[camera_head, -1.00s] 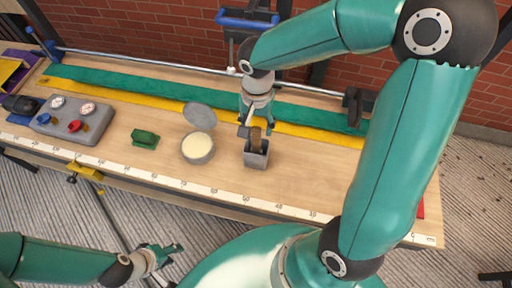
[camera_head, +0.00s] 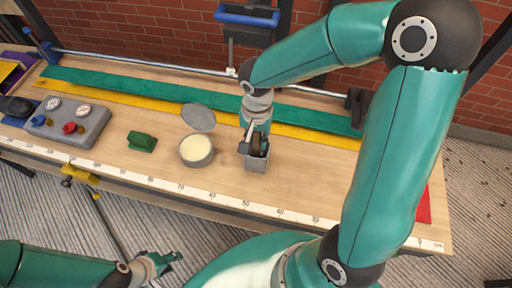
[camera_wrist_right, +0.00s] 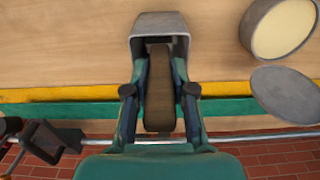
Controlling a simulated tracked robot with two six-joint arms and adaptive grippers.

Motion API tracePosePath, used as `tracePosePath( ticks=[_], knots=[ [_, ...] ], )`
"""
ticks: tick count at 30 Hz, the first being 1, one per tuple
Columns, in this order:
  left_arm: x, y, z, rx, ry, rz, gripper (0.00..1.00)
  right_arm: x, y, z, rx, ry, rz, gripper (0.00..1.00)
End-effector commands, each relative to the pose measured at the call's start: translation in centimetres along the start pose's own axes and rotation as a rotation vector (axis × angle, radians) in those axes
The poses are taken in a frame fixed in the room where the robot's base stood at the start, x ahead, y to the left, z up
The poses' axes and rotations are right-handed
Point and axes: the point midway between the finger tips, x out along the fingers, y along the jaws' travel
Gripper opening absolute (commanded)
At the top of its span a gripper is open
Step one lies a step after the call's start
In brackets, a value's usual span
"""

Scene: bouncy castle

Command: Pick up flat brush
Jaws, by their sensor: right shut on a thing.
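The flat brush (camera_wrist_right: 159,85) stands in a small grey metal holder (camera_wrist_right: 160,22) on the workbench. Its brown handle shows between the fingers in the right wrist view, and its lower end is hidden inside the holder (camera_head: 256,164). My right gripper (camera_head: 256,142) reaches down over the holder and is shut on the brush, with one finger on each side of it. My left gripper (camera_head: 172,262) is open and empty, low in front of the bench, away from the brush.
A round tin of cream-coloured stuff (camera_head: 196,150) stands left of the holder, its grey lid (camera_head: 198,117) behind it. A green block (camera_head: 141,141) and a grey gauge panel (camera_head: 72,121) lie further left. Yellow and green strips (camera_head: 160,92) run along the back.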

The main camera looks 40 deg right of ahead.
Motion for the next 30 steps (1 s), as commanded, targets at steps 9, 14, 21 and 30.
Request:
tracePosePath(
  ticks=[9,14,21,30],
  knots=[
    [0.0,0.0,0.0,0.0,0.0,0.0,0.4,0.0,0.0,0.0,0.0,0.0,-0.001,0.0],
    [0.0,0.0,0.0,0.0,0.0,0.0,0.4,-0.5,-0.1,0.0,0.0,0.002,-0.001,0.0],
    [0.1,-0.1,0.0,0.0,0.0,0.0,0.4,-2.8,-0.1,-0.1,0.0,0.004,-0.005,0.0],
    [0.4,-0.1,0.0,0.0,0.0,0.0,0.4,-9.5,-0.2,-0.1,-0.003,0.005,-0.008,0.0]
  ],
)
